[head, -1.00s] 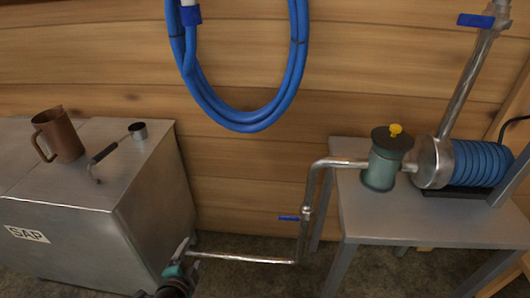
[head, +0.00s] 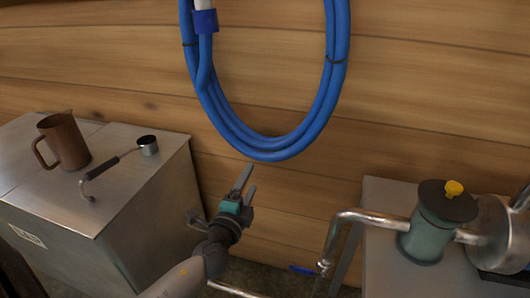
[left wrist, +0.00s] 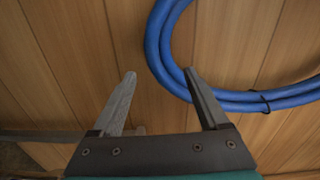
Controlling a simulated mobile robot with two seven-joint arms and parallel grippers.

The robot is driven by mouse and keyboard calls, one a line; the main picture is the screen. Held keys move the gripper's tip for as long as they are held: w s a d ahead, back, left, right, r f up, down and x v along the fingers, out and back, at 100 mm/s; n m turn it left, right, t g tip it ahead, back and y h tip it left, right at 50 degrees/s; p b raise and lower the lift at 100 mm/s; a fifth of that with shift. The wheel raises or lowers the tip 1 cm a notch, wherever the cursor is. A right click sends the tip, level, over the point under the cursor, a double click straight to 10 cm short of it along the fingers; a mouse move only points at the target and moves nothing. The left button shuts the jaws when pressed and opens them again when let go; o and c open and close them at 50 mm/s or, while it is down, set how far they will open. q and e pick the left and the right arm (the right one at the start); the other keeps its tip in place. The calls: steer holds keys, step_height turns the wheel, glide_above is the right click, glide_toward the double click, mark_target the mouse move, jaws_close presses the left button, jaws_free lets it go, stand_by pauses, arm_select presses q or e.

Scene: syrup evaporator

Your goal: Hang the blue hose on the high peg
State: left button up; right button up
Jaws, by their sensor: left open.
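The blue hose (head: 290,145) hangs in a coil against the wooden wall in the head view. Its top and whatever it hangs from are outside the frame. A blue collar with a white end piece (head: 205,20) shows at its upper left. My left gripper (head: 246,176) is open and empty, just below and left of the bottom of the coil. The high peg is not in view. My right gripper is not in view.
A metal tank (head: 150,195) at left bears a brown pitcher (head: 66,142) and a ladle (head: 147,146). At right a table (head: 385,205) bears a green pump with a yellow knob (head: 430,232). A metal pipe (head: 335,232) leads down from it. The wall around the coil is clear.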

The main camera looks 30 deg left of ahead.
mark_target(262, 158)
arm_select(q)
steer(key=x, duration=0.6)
steer(key=shift+w, duration=0.35)
steer(key=b+x, duration=0.2)
steer(key=x, duration=0.4)
steer(key=shift+b+x, duration=0.4)
steer(key=shift+x, duration=0.4)
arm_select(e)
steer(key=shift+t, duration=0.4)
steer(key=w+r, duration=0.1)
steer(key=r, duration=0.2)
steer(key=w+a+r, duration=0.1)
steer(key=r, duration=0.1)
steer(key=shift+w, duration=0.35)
arm_select(q)
steer(key=c, duration=1.2)
steer(key=shift+f, duration=0.1)
jaws_close()
